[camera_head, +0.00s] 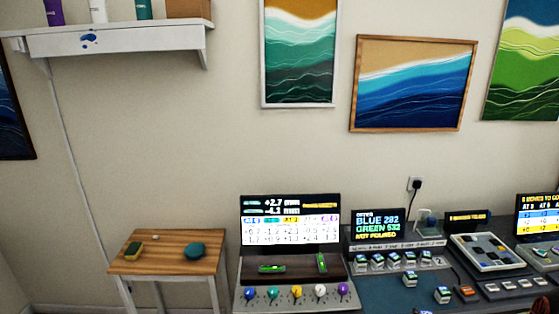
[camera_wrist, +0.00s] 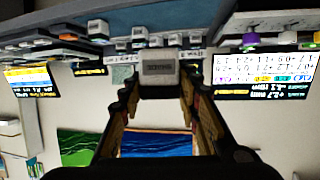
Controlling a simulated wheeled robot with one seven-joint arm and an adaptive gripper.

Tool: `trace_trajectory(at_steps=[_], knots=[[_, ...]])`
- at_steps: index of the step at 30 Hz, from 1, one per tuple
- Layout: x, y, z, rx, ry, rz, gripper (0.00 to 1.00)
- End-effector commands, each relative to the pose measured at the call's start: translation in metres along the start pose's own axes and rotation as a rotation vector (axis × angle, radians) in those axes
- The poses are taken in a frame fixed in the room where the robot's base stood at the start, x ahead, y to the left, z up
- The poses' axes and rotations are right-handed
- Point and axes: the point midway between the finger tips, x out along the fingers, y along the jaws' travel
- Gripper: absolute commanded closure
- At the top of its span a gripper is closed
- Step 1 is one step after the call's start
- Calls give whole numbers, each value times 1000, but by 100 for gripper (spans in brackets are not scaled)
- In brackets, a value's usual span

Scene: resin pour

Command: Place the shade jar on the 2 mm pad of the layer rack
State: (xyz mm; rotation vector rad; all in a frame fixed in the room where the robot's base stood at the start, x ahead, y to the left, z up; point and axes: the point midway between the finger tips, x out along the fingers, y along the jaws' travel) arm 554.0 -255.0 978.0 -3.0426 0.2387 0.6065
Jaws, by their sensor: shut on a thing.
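In the wrist view, which is upside down, my gripper (camera_wrist: 160,91) is shut on a small pale grey jar (camera_wrist: 158,66) with a dark-lettered label, which looks like the shade jar. The jar sits between the two fingertips, with the worktop's row of small blocks behind it. A row of small dark-and-white labelled blocks (camera_head: 400,261) stands under a labelled strip (camera_head: 398,246) on the worktop; this may be the layer rack. The 2 mm marking is too small to read.
A console with a screen (camera_head: 291,221) and several coloured knobs stands left of the worktop (camera_head: 385,290). A tiled panel (camera_head: 485,252) lies to the right. Loose blocks stand at the worktop's front. A wooden side table (camera_head: 165,263) holds a teal round item (camera_head: 195,250).

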Motion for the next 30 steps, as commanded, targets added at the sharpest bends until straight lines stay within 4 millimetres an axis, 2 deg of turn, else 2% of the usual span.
trace_trajectory(at_steps=[4,8,14,21,24,27,30], knots=[[5,-20,12,19,-2,39,95],[8,-50,31,30,-5,66,95],[6,-109,63,26,-4,60,95],[-3,-187,98,-12,-3,-27,95],[-8,-216,105,-33,0,-80,95],[-10,-235,108,-48,0,-117,95],[-12,-246,108,-56,1,-137,95]])
